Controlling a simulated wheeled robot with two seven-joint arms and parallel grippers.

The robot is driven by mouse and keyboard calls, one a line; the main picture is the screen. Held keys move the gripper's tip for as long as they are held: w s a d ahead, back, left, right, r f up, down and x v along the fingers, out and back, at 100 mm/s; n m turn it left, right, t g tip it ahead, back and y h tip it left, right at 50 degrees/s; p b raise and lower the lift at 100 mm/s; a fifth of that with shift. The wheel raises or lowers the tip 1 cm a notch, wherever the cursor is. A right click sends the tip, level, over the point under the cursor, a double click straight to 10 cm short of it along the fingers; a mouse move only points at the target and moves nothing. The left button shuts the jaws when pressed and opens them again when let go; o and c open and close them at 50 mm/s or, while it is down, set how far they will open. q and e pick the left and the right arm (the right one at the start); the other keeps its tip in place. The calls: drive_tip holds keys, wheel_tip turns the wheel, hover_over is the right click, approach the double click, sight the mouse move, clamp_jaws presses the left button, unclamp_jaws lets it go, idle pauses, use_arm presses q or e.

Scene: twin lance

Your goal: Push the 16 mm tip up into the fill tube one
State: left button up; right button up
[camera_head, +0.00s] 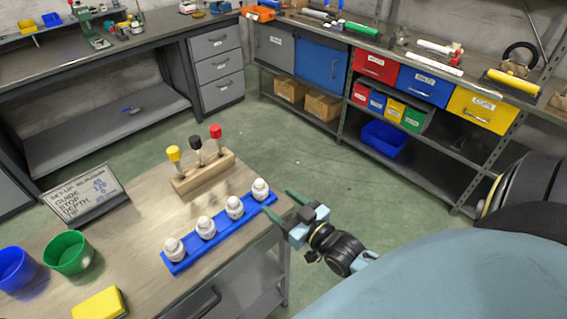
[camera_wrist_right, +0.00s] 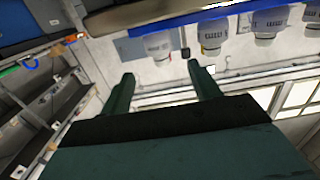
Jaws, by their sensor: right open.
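Several white round-topped pieces (camera_head: 235,207) stand in a row on a blue bar (camera_head: 215,237) on the near table. I cannot read which is the 16 mm tip, and I cannot make out fill tube one. My right gripper (camera_head: 279,204) is open and empty, beside the bar's right end, close to the rightmost white piece (camera_head: 260,189). In the right wrist view, the open fingers (camera_wrist_right: 160,72) have nothing between them; the blue bar (camera_wrist_right: 181,25) and grey-white pieces (camera_wrist_right: 213,32) show beyond them, appearing upside down. My left gripper is out of view.
A wooden block (camera_head: 203,174) with yellow-, black- and red-topped tools stands behind the bar. A dark sign (camera_head: 84,195), a blue cup (camera_head: 17,269), a green cup (camera_head: 68,254) and a yellow block (camera_head: 99,304) are on the left. Open floor (camera_head: 330,165) lies beyond.

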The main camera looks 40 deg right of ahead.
sight(259, 181)
drive_tip(key=shift+w+a+f+b, duration=0.1)
drive_tip(key=shift+w+f+b, duration=0.3)
drive_tip(key=shift+w+b, duration=0.85)
drive_tip(key=shift+w+a+f+b, duration=0.15)
drive_tip(key=shift+w+f+b, duration=0.5)
drive_tip(key=shift+w, duration=1)
drive_tip(key=shift+w+a+f+b, duration=0.1)
drive_tip(key=shift+w+f+b, duration=0.1)
drive_tip(key=shift+w+b, duration=1.15)
drive_tip(key=shift+w, duration=0.15)
drive_tip(key=c, duration=1.1)
drive_tip(key=shift+r+p, duration=2.55)
drive_tip(key=shift+p, duration=0.2)
drive_tip(key=shift+c, duration=0.3)
